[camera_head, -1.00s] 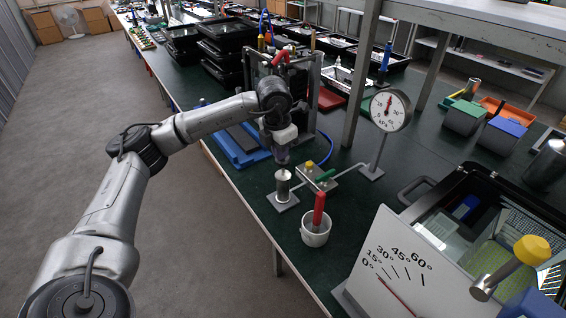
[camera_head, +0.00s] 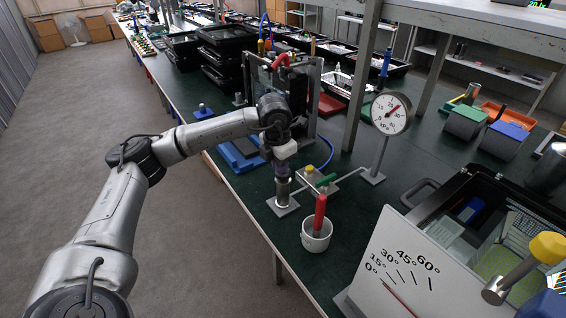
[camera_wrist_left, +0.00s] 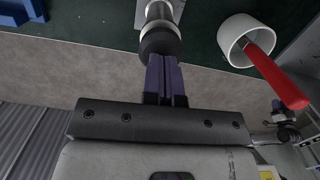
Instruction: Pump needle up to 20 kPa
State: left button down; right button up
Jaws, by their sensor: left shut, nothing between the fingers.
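The round white gauge (camera_head: 390,113) stands on a thin post, its red needle pointing to the upper right; the exact reading is too small to tell. The pump, a metal cylinder (camera_head: 283,193) on a square plate, stands near the table's front edge. In the left wrist view the pump (camera_wrist_left: 160,12) ends in a black round knob (camera_wrist_left: 160,43). My left gripper (camera_head: 283,177) is directly above the pump, shut and empty. Its purple fingers (camera_wrist_left: 163,60) meet the knob in the left wrist view. My right gripper is not in view.
A fitting block (camera_head: 311,186) with a yellow knob and green lever sits right of the pump. A white cup (camera_head: 316,237) with a red-handled tool stands in front. An angle board (camera_head: 385,262) and an open black case (camera_head: 475,190) are at the right.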

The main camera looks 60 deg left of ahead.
pick_arm(q)
jog(key=shift+s, duration=0.3)
jog(key=shift+s+d+r, duration=0.1)
jog(key=shift+s+r, duration=0.1)
jog(key=shift+s, duration=0.45)
jog(key=shift+s+d+r, duration=0.1)
jog(key=shift+s+r, duration=0.1)
jog(key=shift+s, duration=0.4)
notch_tip(320, 180, up, 14)
jog(key=s+p, duration=0.1)
jog(key=p, duration=0.4)
jog(key=shift+s, duration=0.15)
